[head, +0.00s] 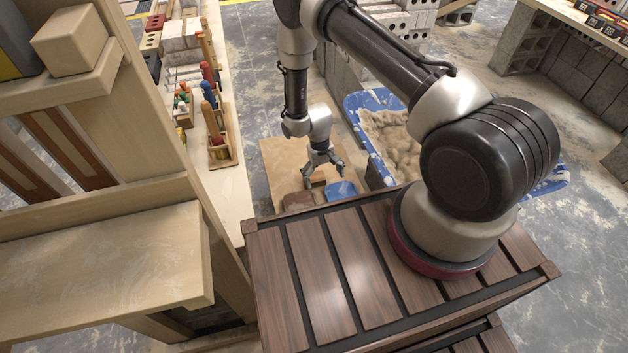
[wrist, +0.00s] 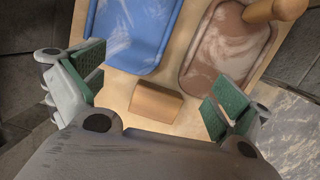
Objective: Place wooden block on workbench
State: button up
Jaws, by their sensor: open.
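The wooden block (wrist: 156,102) is a small plain tan-brown block. In the wrist view it lies on a light wooden board (wrist: 118,88), in the gap between my gripper's fingers (wrist: 158,84) but apart from both green pads. My gripper is open and points down over the board. In the head view my gripper (head: 325,182) is just beyond the dark slatted top, and the block (head: 319,183) shows only partly between its fingers. A long pale workbench surface (head: 232,193) runs to the left of the board (head: 280,160).
A blue tray (wrist: 135,30) and a brown tray (wrist: 222,50) with a wooden handle lie beside the block. A blue tub (head: 361,101) of mortar stands right of the board. The bench holds bricks (head: 180,35) and a wooden rack (head: 220,150) of tools. Bare floor shows beyond.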

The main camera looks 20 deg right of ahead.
jog(key=t, duration=0.2)
send_over(314, 177)
jog(key=shift+s+r+m+y, duration=0.15)
jog(key=shift+m+y, duration=0.15)
jog(key=shift+y, duration=0.1)
jog(key=shift+w+f, duration=0.2)
jog(key=shift+w, duration=0.05)
notch_tip(314, 177, down, 7)
jog(key=shift+s+f, duration=0.1)
jog(key=shift+f, duration=0.05)
jog(key=c, duration=1.2)
